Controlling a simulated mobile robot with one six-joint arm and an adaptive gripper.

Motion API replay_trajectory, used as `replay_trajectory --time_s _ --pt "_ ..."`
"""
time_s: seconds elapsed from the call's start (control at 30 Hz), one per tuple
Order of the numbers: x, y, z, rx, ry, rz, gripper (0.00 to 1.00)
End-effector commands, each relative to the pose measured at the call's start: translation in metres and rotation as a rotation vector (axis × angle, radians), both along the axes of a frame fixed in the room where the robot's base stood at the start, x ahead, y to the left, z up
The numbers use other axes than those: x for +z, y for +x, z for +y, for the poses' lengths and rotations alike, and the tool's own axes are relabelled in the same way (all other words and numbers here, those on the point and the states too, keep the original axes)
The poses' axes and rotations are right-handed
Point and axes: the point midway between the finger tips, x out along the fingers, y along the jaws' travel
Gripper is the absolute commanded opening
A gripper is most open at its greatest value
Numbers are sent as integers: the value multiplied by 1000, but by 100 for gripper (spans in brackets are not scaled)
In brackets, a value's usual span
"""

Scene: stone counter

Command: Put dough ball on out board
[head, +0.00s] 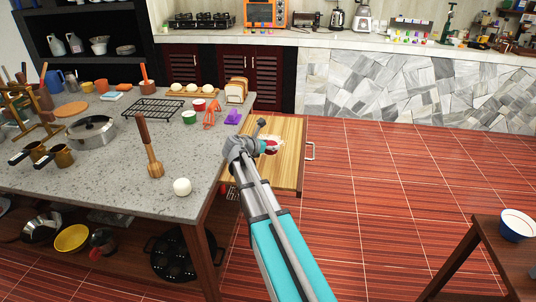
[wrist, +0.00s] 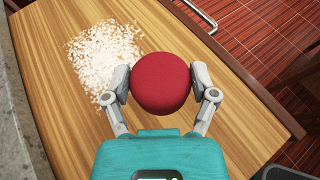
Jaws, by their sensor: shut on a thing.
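My gripper (wrist: 164,92) is shut on a round, dark red thing (wrist: 160,82), its fingers on either side of it. The red thing also shows at my gripper (head: 264,145) in the head view. It is over the pull-out wooden board (wrist: 60,45), beside a patch of white flour (wrist: 104,52). I cannot tell whether it touches the board. In the head view the board (head: 286,170) sticks out at the right end of the counter. A white dough ball (head: 182,187) lies on the counter near its front edge, apart from my gripper.
A metal handle (head: 310,151) is on the board's outer edge.

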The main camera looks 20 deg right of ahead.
Motion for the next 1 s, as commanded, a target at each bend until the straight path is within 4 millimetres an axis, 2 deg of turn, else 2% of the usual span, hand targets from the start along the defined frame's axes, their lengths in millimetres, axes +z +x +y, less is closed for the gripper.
replay_trajectory --time_s 0.27,0.4,0.7,1.0 --pt "-5 4 0 1 0 0 26" --pt "-16 10 -2 1 0 0 26" --pt "-38 8 -1 1 0 0 26" --pt "-40 8 -1 1 0 1 26"
